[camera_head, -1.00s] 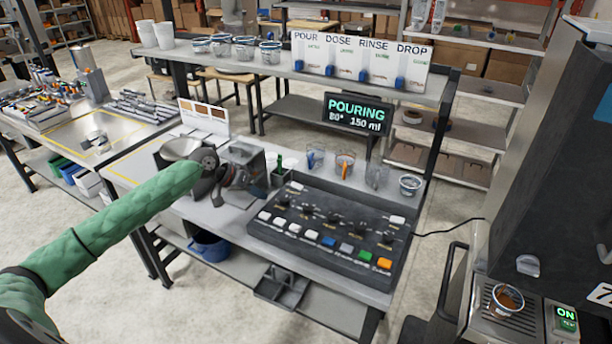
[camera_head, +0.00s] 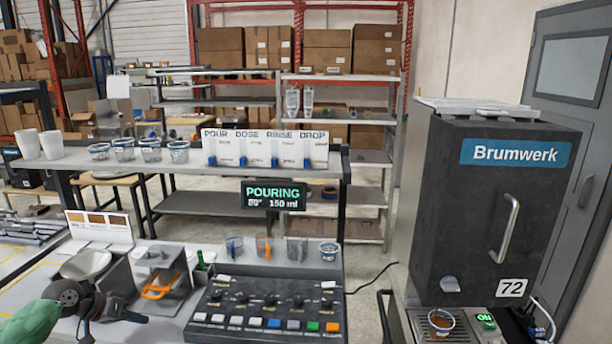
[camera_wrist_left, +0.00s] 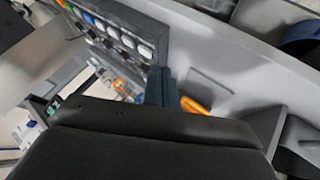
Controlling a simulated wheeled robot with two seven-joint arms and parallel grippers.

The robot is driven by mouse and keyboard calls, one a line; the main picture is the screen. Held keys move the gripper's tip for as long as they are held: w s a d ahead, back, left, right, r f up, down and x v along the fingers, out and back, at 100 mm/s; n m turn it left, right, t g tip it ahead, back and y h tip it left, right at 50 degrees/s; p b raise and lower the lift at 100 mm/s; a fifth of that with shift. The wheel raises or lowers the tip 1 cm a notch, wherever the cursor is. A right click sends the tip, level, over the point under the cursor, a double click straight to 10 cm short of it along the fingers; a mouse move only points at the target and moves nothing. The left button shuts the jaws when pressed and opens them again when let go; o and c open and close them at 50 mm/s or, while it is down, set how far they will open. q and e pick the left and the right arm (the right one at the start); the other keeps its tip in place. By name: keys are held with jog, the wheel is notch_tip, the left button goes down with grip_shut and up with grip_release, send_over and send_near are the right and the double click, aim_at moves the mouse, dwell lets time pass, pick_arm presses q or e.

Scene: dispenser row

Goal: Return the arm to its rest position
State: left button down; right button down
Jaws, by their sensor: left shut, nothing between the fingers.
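My left arm, in a green sleeve, enters at the lower left of the head view. Its dark gripper (camera_head: 142,318) is in front of the grey holder (camera_head: 178,302), left of the button panel. The gripper is shut and empty. In the left wrist view its closed fingers (camera_wrist_left: 160,88) show beyond the dark gripper body, with the button panel at the upper left and an orange part near the fingertips. My right gripper is in neither view.
The button panel (camera_head: 262,318) stands right of the gripper. A metal bowl (camera_head: 86,264) and an orange-handled tool (camera_head: 163,286) are close behind it. Several small cups line the bench behind the panel. The dark Brumwerk machine (camera_head: 480,210) stands at the right.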

pick_arm(q)
jog(key=s+d+f+m+g+y, duration=0.2)
jog(key=s+d+f, duration=1.5)
jog(key=d, duration=0.1)
jog(key=s+d+n+y, duration=0.1)
jog(key=s+d+y, duration=0.2)
jog(key=s, duration=0.7)
jog(key=s+d+n+y, duration=0.1)
jog(key=s+d+y, duration=0.15)
jog(key=s, duration=0.65)
notch_tip(320, 180, down, 28)
jog(key=w+d+g+b, duration=0.1)
jog(key=w+d+b, duration=0.1)
jog(key=b, duration=0.1)
jog(key=s+f+b, duration=0.1)
jog(key=s+f, duration=0.3)
jog(key=f, duration=0.8)
jog(key=s+f+b, duration=0.1)
jog(key=s+f, duration=0.3)
jog(key=f, duration=0.9)
jog(key=shift+s+f+m+g+b, duration=0.25)
jog(key=shift+m+g+b, duration=0.05)
jog(key=shift+g+b, duration=0.1)
